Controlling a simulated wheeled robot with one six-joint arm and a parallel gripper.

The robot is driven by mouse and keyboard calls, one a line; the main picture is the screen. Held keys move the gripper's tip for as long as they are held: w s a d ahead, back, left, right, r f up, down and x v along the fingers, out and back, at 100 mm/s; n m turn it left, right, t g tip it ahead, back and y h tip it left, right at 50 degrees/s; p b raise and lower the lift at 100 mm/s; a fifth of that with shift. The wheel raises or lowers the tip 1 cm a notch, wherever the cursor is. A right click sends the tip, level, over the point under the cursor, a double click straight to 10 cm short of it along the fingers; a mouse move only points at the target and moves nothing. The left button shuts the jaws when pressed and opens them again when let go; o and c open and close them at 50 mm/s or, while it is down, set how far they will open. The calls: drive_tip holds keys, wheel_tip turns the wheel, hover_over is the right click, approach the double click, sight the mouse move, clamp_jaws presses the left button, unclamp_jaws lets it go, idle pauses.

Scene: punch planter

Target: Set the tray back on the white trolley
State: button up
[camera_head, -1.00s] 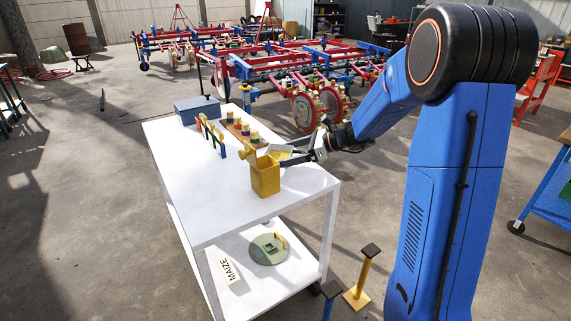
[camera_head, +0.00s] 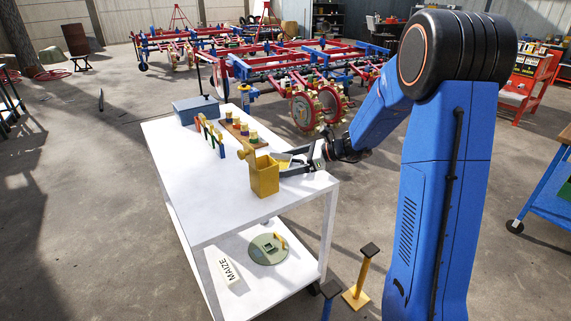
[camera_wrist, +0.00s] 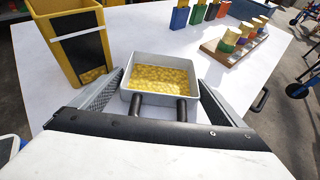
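The tray (camera_wrist: 143,62) is a shallow grey-white box with yellow grain in it and two dark handle posts on its near side. In the head view my gripper (camera_head: 300,165) and the tray (camera_head: 284,157) are over the near right part of the white trolley (camera_head: 215,218), right of a yellow hopper. The tray looks about level. I cannot tell whether its bottom touches the trolley top.
The yellow hopper (camera_head: 265,181) stands close beside the tray, with some grain low inside its window. A wooden rack with coloured cups (camera_head: 237,128), a row of coloured blocks (camera_head: 211,137) and a blue-grey box (camera_head: 197,108) stand behind. The lower shelf holds a green disc (camera_head: 262,257).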

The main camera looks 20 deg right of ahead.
drive_tip(key=shift+w+d+r, duration=0.1)
drive_tip(key=shift+r, duration=0.05)
drive_tip(key=v, duration=1.1)
drive_tip(key=shift+s+d+r, duration=0.15)
drive_tip(key=shift+s+r, duration=0.1)
drive_tip(key=s+a+n+g, duration=0.1)
drive_tip(key=s+a+n, duration=0.1)
drive_tip(key=s, duration=0.1)
drive_tip(key=s+a+r+n+h, duration=0.1)
drive_tip(key=s+a, duration=0.1)
drive_tip(key=s, duration=0.1)
drive_tip(key=s+a+n+g+h, duration=0.1)
drive_tip(key=s+a+n, duration=0.1)
drive_tip(key=s, duration=0.1)
drive_tip(key=shift+s+r+n+g, duration=0.3)
drive_tip(key=shift+s, duration=0.05)
drive_tip(key=s+d+n+h, duration=0.1)
drive_tip(key=s+n+h, duration=0.4)
drive_tip(key=s+n, duration=0.4)
drive_tip(key=s+d+n+t+h, duration=0.1)
drive_tip(key=s+n+h, duration=0.4)
drive_tip(key=s, duration=1.3)
drive_tip(key=shift+d+f+n, duration=0.45)
drive_tip(key=shift+n, duration=1.45)
drive_tip(key=shift+c, duration=0.3)
